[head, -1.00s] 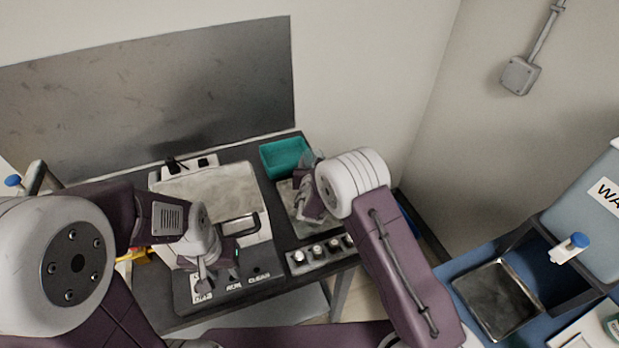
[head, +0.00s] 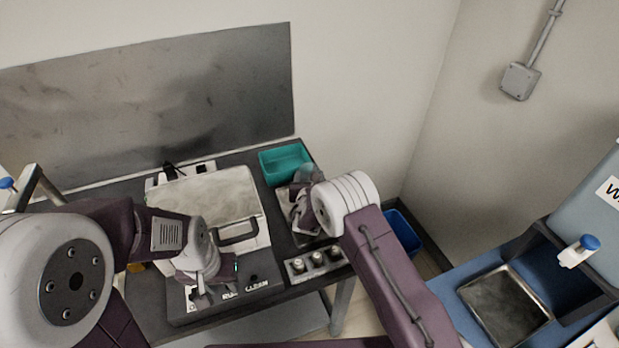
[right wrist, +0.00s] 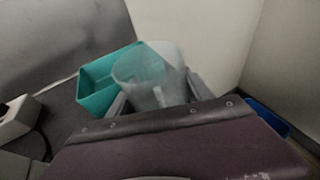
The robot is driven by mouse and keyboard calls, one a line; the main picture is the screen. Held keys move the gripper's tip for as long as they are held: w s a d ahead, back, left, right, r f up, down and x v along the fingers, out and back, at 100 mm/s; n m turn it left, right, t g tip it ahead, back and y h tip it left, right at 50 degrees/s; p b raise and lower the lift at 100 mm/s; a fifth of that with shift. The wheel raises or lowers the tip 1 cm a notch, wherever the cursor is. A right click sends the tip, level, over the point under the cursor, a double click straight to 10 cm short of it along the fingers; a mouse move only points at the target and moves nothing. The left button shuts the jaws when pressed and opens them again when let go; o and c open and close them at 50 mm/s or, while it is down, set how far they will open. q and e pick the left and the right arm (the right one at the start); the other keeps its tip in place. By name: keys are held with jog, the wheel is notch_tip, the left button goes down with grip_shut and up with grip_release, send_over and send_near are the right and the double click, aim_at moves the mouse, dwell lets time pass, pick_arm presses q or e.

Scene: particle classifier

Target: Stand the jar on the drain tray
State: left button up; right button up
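The jar (right wrist: 150,75) is a clear, greyish, open-topped vessel, tilted in the right wrist view. My right gripper (right wrist: 158,97) is shut on it, with a finger on each side. In the head view the jar (head: 308,173) shows faintly beside the right wrist, over the back right of the dark table; its base is hidden. My left gripper (head: 217,292) seems open and empty above the machine's front panel.
A teal bin (head: 285,160) stands behind the jar. A white machine (head: 205,197) with a black handle fills the table's middle. A rack of several small vials (head: 316,262) sits at the front edge. A blue bin (head: 403,232) stands on the floor.

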jog(key=shift+o, duration=0.5)
pick_arm(q)
jog(key=shift+r, duration=0.1)
pick_arm(e)
jog(key=shift+r, duration=0.1)
pick_arm(q)
jog(key=shift+r+p, duration=0.3)
jog(key=shift+p, duration=0.05)
pick_arm(e)
jog(key=shift+r, duration=0.25)
pick_arm(q)
jog(key=shift+f+b, duration=0.35)
pick_arm(e)
jog(key=v, duration=1.2)
jog(key=shift+f, duration=0.2)
